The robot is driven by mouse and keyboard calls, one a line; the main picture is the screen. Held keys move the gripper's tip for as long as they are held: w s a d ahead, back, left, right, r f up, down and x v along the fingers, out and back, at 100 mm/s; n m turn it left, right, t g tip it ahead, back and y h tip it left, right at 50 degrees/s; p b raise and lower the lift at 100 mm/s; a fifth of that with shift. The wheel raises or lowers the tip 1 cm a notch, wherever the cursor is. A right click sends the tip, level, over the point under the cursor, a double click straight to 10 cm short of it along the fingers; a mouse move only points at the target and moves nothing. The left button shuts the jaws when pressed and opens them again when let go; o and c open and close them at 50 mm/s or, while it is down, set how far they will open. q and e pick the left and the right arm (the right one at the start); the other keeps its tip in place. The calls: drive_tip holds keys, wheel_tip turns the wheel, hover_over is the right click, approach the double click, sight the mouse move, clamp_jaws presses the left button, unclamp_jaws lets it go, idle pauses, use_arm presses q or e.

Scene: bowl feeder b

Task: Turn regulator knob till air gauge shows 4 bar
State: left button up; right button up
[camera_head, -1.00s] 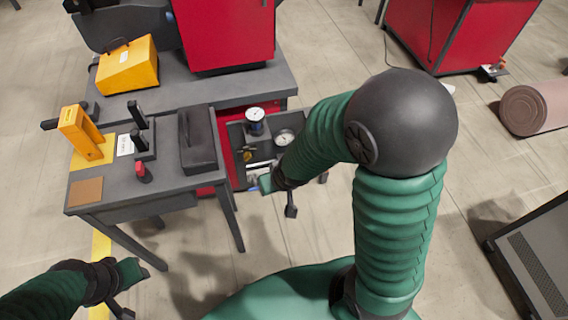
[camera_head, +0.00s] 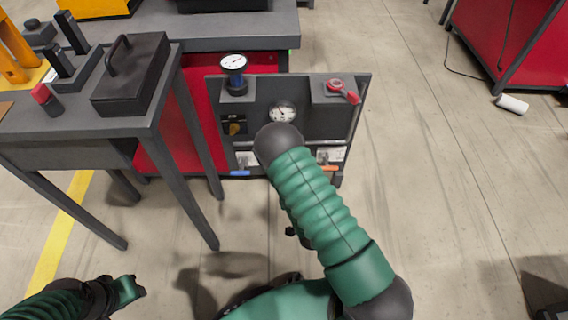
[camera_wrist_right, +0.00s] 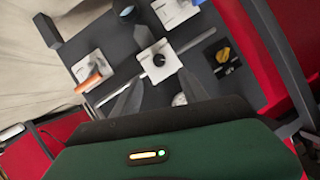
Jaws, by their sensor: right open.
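The upright grey panel (camera_head: 262,95) carries a round white gauge (camera_head: 283,112) in its face; its needle shows but the scale is too small to read. A second gauge (camera_head: 234,65) stands on the panel's top left. In the right wrist view, a round black knob on a white plate (camera_wrist_right: 158,60) is at the centre; I cannot confirm it is the regulator knob. My right gripper (camera_wrist_right: 160,85) is open, its fingers spread just short of that knob. In the head view my arm hides this knob and gripper. My left gripper (camera_head: 130,291) is low at the left, away from the panel.
A yellow knob on a black plate (camera_head: 235,125) sits left of the gauge. Blue-handled (camera_head: 240,172) and orange-handled (camera_head: 330,167) valves are lower on the panel. A red part (camera_head: 340,88) is top right.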

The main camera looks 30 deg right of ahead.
drive_tip(key=b+x, duration=0.5)
drive_tip(key=x, duration=0.8)
drive_tip(key=shift+d+f, duration=0.1)
clamp_jaws()
